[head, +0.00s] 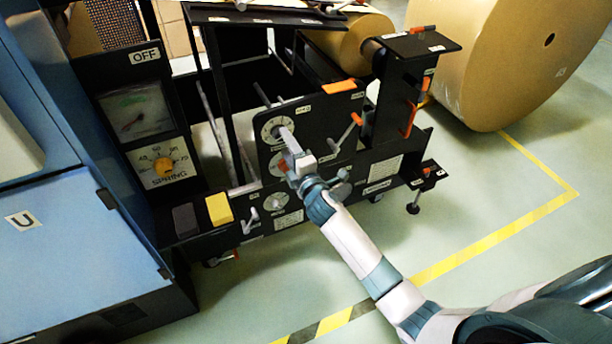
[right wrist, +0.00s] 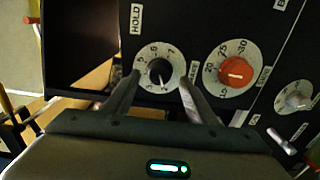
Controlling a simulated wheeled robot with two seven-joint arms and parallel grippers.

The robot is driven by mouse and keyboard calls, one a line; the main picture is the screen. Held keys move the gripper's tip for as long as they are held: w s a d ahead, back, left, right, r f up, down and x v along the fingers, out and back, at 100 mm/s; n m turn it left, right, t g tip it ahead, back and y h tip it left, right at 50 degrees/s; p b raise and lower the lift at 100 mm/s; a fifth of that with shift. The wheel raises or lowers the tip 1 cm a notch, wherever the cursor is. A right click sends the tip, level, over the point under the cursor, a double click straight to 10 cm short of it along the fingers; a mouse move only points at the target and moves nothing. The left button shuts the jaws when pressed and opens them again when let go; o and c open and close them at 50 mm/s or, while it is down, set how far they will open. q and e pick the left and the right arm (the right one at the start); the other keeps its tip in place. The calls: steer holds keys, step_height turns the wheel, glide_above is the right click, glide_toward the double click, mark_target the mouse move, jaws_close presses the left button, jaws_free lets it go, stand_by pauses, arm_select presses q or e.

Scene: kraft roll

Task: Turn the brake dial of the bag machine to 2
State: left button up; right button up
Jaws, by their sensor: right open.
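The dial with a small black knob (right wrist: 158,73) on a round white numbered scale is on the machine's black panel; a partly covered side label appears to read BRAKE. A faint pale mark on the knob seems to point down near the 2, but it is too small to be sure. In the head view, this dial (head: 272,126) is the upper one on the panel. My right gripper (head: 286,134) is in front of it. In the right wrist view, its open fingers (right wrist: 160,75) stand on either side of the knob; contact cannot be told. My left gripper is not in view.
A red-knobbed dial (right wrist: 235,73) sits beside it, and a grey-knobbed dial (right wrist: 294,98) lies further right. An orange-tipped lever (head: 351,129) sticks out nearby. A large kraft roll (head: 500,65) stands at the back right. The floor (head: 470,205) at right is largely clear.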

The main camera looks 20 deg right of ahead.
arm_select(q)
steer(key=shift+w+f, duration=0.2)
arm_select(e)
steer(key=s, duration=1.4)
steer(key=shift+d, duration=0.25)
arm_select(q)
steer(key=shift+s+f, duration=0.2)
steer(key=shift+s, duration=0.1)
